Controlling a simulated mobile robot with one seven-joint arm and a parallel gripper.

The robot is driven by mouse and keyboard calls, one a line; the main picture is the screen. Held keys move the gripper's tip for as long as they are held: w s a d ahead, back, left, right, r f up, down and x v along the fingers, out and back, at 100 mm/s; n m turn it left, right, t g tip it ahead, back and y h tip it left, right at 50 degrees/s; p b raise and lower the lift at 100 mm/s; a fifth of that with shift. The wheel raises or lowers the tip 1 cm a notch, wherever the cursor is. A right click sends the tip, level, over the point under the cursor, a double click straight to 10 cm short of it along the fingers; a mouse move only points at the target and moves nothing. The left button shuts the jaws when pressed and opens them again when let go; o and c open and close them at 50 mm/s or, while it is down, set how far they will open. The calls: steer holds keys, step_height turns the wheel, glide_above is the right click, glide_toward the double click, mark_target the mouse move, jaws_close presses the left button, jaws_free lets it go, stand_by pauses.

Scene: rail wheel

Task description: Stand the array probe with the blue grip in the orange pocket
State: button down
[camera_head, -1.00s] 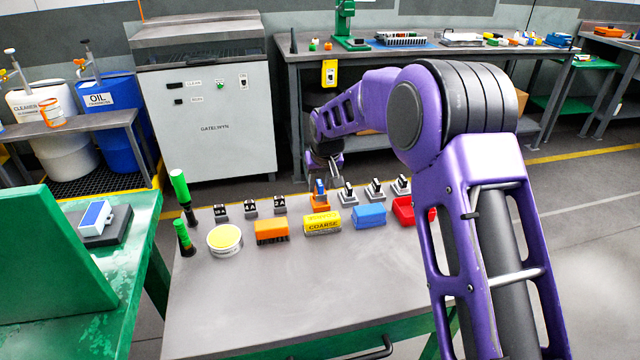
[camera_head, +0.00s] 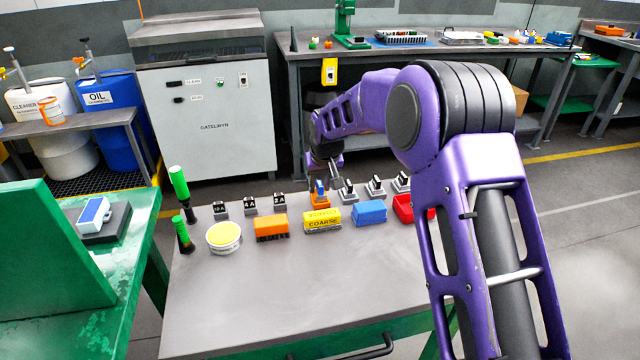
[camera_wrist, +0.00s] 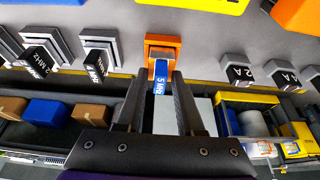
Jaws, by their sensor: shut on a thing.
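The array probe with the blue grip stands at the orange pocket (camera_head: 320,201), in the row at the back of the grey bench. In the wrist view its blue grip (camera_wrist: 161,78), marked 5 MHz, points toward me, with its far end at the orange pocket (camera_wrist: 163,43). My gripper (camera_wrist: 160,80) is shut on the probe, one dark finger on each side. In the head view the gripper (camera_head: 333,172) is small, just above and behind the pocket. How deep the probe sits is hidden.
Grey holders with black probes (camera_head: 375,184) stand to the right, and labelled grey blocks (camera_head: 250,205) to the left. A yellow COARSE block (camera_head: 322,222), an orange brush (camera_head: 271,227) and a blue block (camera_head: 370,212) lie in front. The bench front is clear.

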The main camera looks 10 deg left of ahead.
steer(key=shift+f, duration=0.35)
steer(key=shift+c, duration=2.2)
jaws_free()
steer(key=v, duration=1.7)
steer(key=shift+s+r+p, duration=0.15)
steer(key=shift+r+p, duration=0.05)
steer(key=shift+p, duration=0.25)
